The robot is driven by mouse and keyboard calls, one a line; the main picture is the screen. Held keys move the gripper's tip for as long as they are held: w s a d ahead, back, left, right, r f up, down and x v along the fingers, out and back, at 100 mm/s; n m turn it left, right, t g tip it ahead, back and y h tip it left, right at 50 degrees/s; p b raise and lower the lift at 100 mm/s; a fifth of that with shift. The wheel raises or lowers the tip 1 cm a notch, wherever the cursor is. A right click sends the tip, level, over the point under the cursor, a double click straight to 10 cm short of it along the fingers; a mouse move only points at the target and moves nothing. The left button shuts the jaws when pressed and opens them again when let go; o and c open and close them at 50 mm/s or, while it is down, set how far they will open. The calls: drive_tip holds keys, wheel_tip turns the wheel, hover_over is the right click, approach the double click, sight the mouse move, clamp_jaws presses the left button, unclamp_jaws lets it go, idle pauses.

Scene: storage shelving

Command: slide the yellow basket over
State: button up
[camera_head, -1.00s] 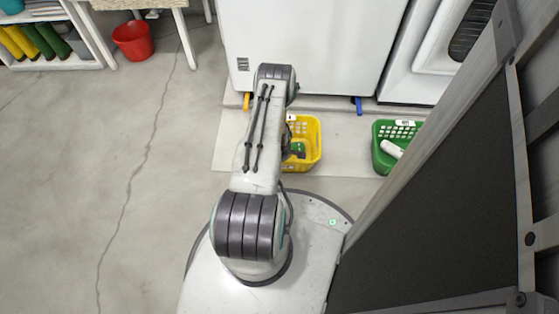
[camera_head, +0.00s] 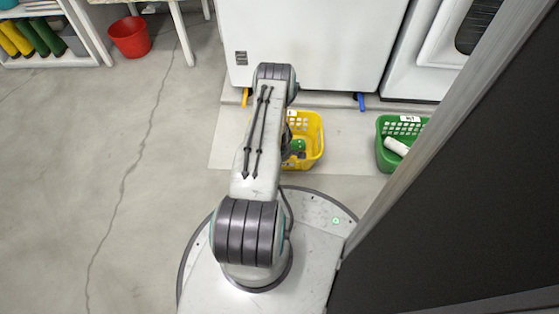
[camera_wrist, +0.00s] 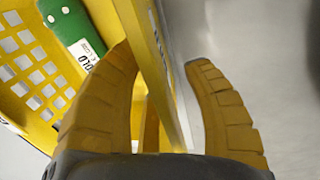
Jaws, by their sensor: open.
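The yellow basket (camera_head: 318,138) stands on the floor in front of the white appliance, partly hidden behind my arm in the head view. A green item (camera_head: 298,147) lies in it. In the wrist view, the basket's perforated yellow wall (camera_wrist: 30,60) is at the left, beside the green item with a white label (camera_wrist: 75,30). My gripper (camera_wrist: 162,56) is open. Its fingers appear on either side of a yellow basket wall, the left one on the basket's inner side and the right one over grey floor. I cannot tell whether either finger touches it. The gripper is hidden in the head view.
A green basket (camera_head: 387,130) with a white item stands right of the yellow one, with a floor gap between them. The white appliance (camera_head: 300,45) is close behind. A dark panel (camera_head: 470,200) stands close on the right. Open floor (camera_head: 120,170) lies left.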

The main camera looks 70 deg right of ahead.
clamp_jaws()
idle(0.4)
